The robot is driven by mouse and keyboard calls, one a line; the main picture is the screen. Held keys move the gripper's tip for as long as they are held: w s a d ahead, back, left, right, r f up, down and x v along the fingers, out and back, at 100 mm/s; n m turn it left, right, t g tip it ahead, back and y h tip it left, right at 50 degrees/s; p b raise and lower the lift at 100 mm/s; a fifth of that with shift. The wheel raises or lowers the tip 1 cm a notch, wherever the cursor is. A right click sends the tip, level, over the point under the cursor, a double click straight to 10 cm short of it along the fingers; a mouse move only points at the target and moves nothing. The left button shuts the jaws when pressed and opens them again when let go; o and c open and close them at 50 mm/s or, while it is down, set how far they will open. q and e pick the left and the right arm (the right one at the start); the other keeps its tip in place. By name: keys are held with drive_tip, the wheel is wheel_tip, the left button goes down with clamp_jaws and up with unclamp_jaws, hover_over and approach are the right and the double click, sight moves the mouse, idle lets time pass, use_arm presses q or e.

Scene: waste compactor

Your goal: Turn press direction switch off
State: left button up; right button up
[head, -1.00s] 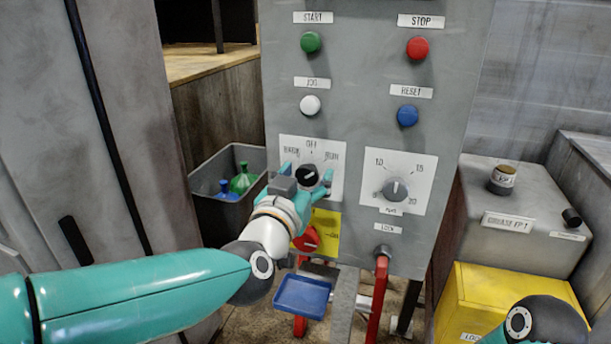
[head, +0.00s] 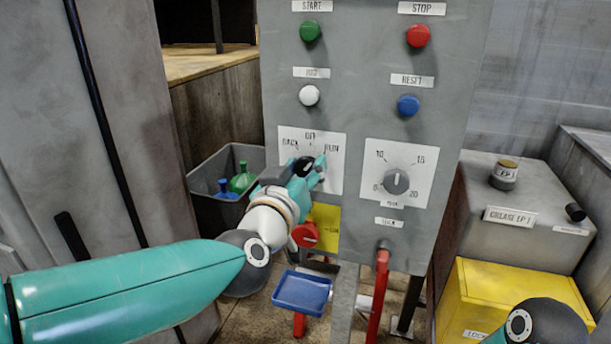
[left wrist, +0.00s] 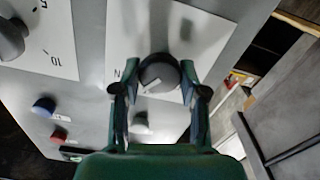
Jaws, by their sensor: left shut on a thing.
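The press direction switch is a round black knob (head: 305,166) on a white plate (head: 335,181) marked BACK, OFF and RUN, at the panel's lower left. My left gripper (head: 308,170) is shut on the knob, with teal fingers around it that partly hide it. In the left wrist view the knob (left wrist: 160,72) sits between the two fingertips (left wrist: 160,82). A pale mark on the knob points to the lower left there. I cannot tell exactly which label it lines up with. My right gripper is out of view.
Above are green START (head: 310,32), red STOP (head: 418,36), white (head: 309,95) and blue RESET (head: 408,105) buttons. A numbered dial (head: 397,182) is right of the switch. A red knob (head: 305,235) and a blue tray (head: 302,293) lie below. A grey bin (head: 222,212) stands left.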

use_arm(q)
drive_tip(key=n+b, duration=0.2)
drive_tip(key=n, duration=0.1)
drive_tip(key=shift+f+n, duration=0.2)
drive_tip(key=shift+n, duration=0.1)
drive_tip(key=shift+a+n+b, duration=0.15)
drive_tip(key=shift+n+b, duration=0.65)
drive_tip(key=shift+n, duration=0.9)
drive_tip(key=o, duration=1.1)
drive_tip(key=shift+r, duration=0.1)
drive_tip(key=shift+s, duration=0.1)
drive_tip(key=v, duration=1.1)
drive_tip(key=shift+s+a, duration=0.15)
drive_tip(key=shift+s, duration=0.2)
